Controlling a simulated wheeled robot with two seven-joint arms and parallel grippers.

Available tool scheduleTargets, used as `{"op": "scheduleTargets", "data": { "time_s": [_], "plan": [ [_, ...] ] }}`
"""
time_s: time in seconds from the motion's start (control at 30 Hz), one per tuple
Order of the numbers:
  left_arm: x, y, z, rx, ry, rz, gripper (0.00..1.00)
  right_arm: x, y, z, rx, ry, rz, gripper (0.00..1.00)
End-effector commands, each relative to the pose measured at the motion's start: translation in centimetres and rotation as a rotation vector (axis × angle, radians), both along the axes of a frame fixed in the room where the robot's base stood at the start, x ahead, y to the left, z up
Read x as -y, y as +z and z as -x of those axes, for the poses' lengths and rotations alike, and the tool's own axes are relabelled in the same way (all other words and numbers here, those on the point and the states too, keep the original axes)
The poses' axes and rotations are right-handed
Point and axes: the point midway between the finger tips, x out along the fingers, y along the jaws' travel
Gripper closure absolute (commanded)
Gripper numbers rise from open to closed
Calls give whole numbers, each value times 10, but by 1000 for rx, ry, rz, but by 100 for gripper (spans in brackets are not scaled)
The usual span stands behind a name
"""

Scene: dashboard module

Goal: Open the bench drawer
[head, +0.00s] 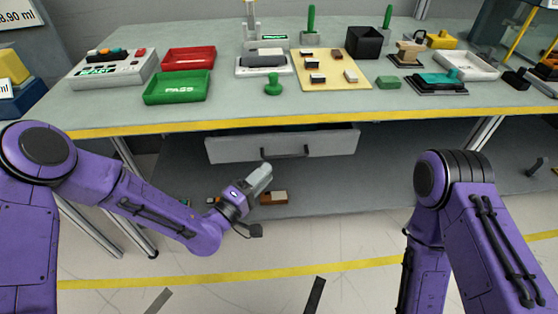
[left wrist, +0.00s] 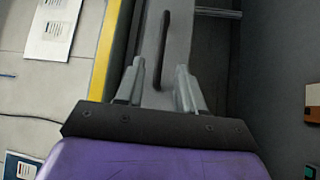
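The bench drawer (head: 230,149) has a grey front under the bench top, with a dark bar handle (head: 284,153) across its middle. It looks shut or nearly so; I cannot tell exactly. In the left wrist view the drawer front (left wrist: 180,40) lies ahead, with the handle (left wrist: 163,50) running upright in the picture. My left gripper (head: 264,172) is just below and left of the handle in the head view. In the left wrist view its two fingers (left wrist: 160,85) are apart, with the handle ahead between their lines and nothing gripped. My right gripper is out of view.
The grey bench (head: 220,113) has a yellow front edge and carries a green tray (head: 178,88), a red tray (head: 188,59) and a black box (head: 365,42). A lower shelf (head: 385,180) lies beneath the drawer, with small parts (head: 274,198) on it. Bench legs stand either side.

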Motion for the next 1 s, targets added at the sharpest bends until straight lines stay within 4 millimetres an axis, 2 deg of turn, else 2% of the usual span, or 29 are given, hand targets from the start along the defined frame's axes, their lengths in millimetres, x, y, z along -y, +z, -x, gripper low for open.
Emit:
{"op": "scheduleTargets", "data": {
  "time_s": [0.1,0.3,0.63,0.67,0.7,0.77,1.0],
  "plan": [
    [18,5,-21,2,-2,-3,62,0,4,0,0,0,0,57],
    [38,8,-45,0,0,-3,62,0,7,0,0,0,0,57],
    [42,8,-51,-2,2,-3,62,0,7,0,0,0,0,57],
    [42,8,-51,-2,2,-3,69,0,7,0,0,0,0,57],
    [42,8,-51,-2,2,-4,82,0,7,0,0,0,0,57],
    [42,8,-51,-2,2,-4,100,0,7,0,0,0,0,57],
    [43,8,-50,-2,0,-4,100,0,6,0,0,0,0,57]
  ]
}}
